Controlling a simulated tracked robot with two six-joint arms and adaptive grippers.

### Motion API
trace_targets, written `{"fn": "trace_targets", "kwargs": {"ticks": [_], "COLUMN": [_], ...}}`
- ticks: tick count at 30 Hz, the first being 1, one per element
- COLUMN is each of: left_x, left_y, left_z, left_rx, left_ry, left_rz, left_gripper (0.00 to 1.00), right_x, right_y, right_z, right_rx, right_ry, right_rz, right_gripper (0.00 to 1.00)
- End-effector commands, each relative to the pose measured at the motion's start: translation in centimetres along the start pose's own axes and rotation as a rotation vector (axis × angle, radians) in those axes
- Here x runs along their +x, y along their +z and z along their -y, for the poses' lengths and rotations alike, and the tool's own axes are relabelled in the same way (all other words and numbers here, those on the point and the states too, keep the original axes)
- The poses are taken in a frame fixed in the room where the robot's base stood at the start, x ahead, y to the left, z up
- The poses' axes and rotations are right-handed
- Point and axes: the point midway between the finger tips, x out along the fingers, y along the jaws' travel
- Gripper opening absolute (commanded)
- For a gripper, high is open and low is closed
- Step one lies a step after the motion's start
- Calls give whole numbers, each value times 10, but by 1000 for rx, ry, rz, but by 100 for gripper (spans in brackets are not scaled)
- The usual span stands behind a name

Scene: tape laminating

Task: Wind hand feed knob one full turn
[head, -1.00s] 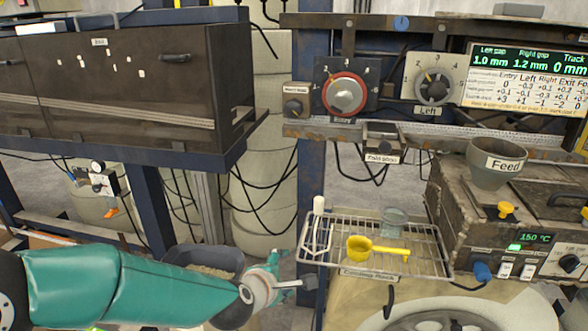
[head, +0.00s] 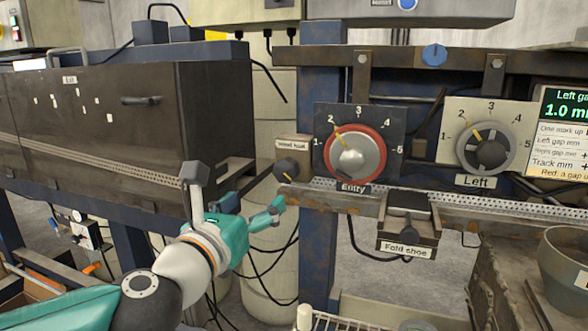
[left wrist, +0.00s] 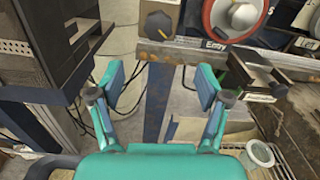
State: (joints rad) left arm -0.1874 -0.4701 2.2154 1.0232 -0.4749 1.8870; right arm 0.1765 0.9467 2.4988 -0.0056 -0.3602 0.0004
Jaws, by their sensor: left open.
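The hand feed knob (head: 286,169) is a small dark round knob on a tan plate with a blurred label, at the left end of the dial panel. It also shows at the top of the left wrist view (left wrist: 159,24). My left gripper (head: 236,193) is teal, open and empty, to the left of the knob and slightly lower in the head view, not touching it. In the left wrist view its two fingers (left wrist: 160,86) are spread apart, with the knob beyond and above them. My right gripper is out of view.
The red-ringed Entry dial (head: 355,150) sits just right of the knob, with the Left dial (head: 487,146) farther along. A fold shoe box (head: 408,220) juts out below. A dark cabinet (head: 120,120) stands left of the gripper. Cables hang below the panel.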

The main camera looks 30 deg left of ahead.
Motion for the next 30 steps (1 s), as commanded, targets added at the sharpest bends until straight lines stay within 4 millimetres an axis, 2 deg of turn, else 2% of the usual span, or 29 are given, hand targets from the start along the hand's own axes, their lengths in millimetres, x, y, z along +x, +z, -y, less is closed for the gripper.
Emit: {"fn": "trace_targets", "kwargs": {"ticks": [8,21,25,30], "left_x": [39,131,149,162], "left_y": [-3,-1,0,-1], "left_z": [-3,-4,-5,-5], "left_rx": [6,6,7,6], "left_ry": [8,9,9,8], "left_rz": [-4,-4,-3,-2], "left_gripper": [76,76,76,76], "right_x": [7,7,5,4], "right_y": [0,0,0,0], "right_z": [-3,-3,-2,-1], "right_rx": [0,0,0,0], "right_ry": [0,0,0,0], "right_rz": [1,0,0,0], "right_gripper": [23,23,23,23]}}
